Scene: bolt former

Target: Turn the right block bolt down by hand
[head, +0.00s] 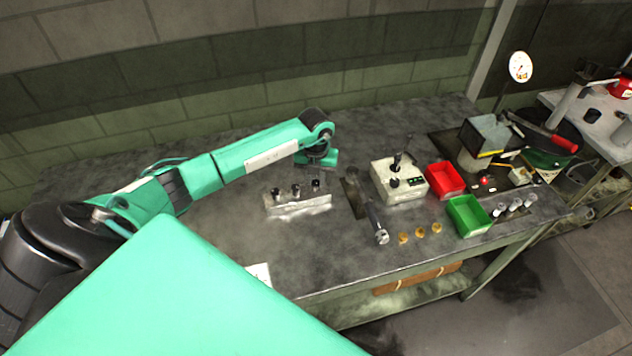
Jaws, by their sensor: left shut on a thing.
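A pale metal block (298,207) lies on the bench, with three dark bolts standing in a row along it. The right block bolt (316,184) is at the end nearest my left gripper. My left gripper (317,174) points down directly over this bolt and is shut on its upper part. The fingers and bolt head are small and partly hidden under the teal wrist, so the thread depth cannot be told. The middle bolt (296,190) and left bolt (275,194) stand free beside it. My right gripper is not in view.
Right of the block are a grey metal tool (377,222), a control box with a lever (399,182), a red bin (445,180) and a green bin (468,215). Several brass pieces (420,232) lie near the front edge. The bench is clear left of the block.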

